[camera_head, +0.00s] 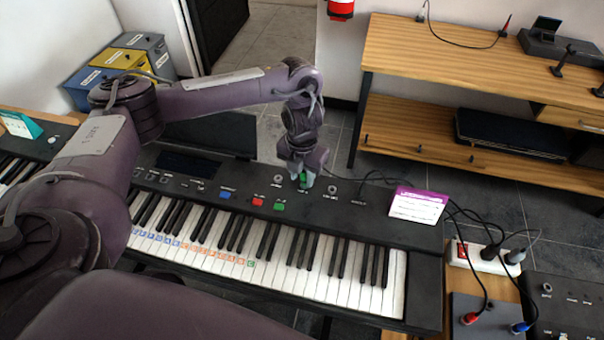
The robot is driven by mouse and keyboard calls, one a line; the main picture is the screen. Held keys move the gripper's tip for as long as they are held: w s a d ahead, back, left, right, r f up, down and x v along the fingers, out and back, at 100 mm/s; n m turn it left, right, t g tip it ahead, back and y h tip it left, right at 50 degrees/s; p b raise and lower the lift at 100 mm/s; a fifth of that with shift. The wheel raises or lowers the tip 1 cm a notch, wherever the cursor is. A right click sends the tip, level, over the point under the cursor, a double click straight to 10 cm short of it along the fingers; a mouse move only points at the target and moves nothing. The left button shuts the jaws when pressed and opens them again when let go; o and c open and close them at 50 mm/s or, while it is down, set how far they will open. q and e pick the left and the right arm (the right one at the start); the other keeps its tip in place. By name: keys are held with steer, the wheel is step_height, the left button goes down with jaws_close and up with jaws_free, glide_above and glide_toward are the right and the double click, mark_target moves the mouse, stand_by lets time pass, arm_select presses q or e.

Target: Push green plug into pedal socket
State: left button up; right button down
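My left gripper (303,181) is over the back of the keyboard's top panel (345,212), pointing down. It is closed around a green plug (304,178), which shows between the fingertips at the panel. A label beside the fingers is too small to read, and the socket under the plug is hidden. I cannot tell how deep the plug sits. Two round sockets show on either side, one left (278,179) and one right (332,190) of the gripper. My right gripper is not in view.
A purple-and-white card (418,205) stands at the panel's right end. Black cables (375,177) run behind it to a white power strip (480,258). Red (470,318) and blue (519,328) plugs sit at lower right. A wooden shelf (450,75) stands behind.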

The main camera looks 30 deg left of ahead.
arm_select(q)
steer(key=shift+s+d+f, duration=0.25)
steer(key=shift+d+f, duration=0.05)
steer(key=shift+d, duration=0.25)
steer(key=r, duration=0.2)
steer(key=r+p, duration=0.1)
steer(key=r, duration=0.2)
steer(key=a+r+p, duration=0.1)
steer(key=r, duration=0.2)
steer(key=shift+w+r, duration=0.2)
steer(key=shift+d, duration=0.1)
